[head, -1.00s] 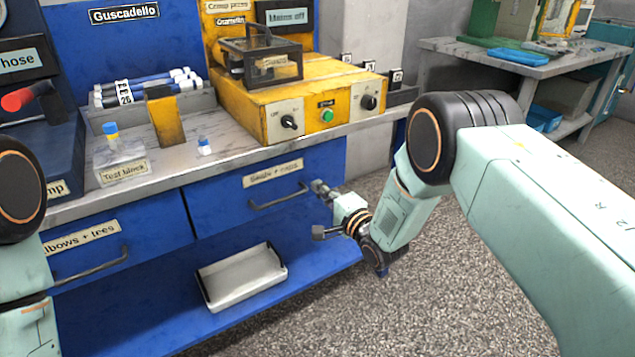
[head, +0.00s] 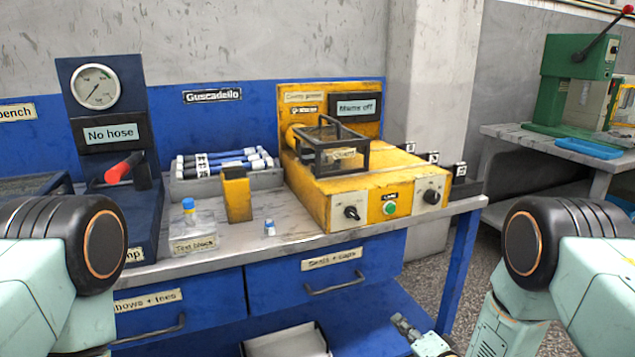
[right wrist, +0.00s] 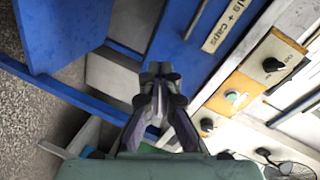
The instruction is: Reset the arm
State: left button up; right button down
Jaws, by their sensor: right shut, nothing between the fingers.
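My right arm comes in from the right in the head view. Its gripper (head: 405,328) shows at the bottom edge, in front of the bench's lower shelf and below the "Seals + caps" drawer (head: 345,268). In the right wrist view the gripper (right wrist: 158,75) is shut and empty, with the blue drawer front beyond it. My left arm shows at the left of the head view, but its gripper is out of the picture.
A yellow crimp press (head: 330,190) with a guard stands on the bench. A test block (head: 195,232), a yellow holder (head: 237,197) and a "No hose" pump (head: 110,150) stand left of it. A white tray (head: 285,342) is on the lower shelf. A green press (head: 570,85) is far right.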

jog(key=s+d+f+n+g+h, duration=0.15)
jog(key=s+f+n+g, duration=0.35)
jog(key=s, duration=0.6)
jog(key=s+d+f+n+g+h, duration=0.15)
jog(key=s+f+g, duration=0.25)
jog(key=s+f, duration=0.5)
jog(key=s+r+n+g+p, duration=0.1)
jog(key=s+r+g, duration=0.2)
jog(key=s, duration=0.7)
jog(key=s+r+n+g+h+p, duration=0.1)
jog(key=s+r+n+g, duration=0.1)
jog(key=s, duration=0.9)
jog(key=shift+s+r+g+h+p, duration=0.15)
jog(key=shift+r+g+h+p, duration=0.2)
jog(key=shift+r+g, duration=0.15)
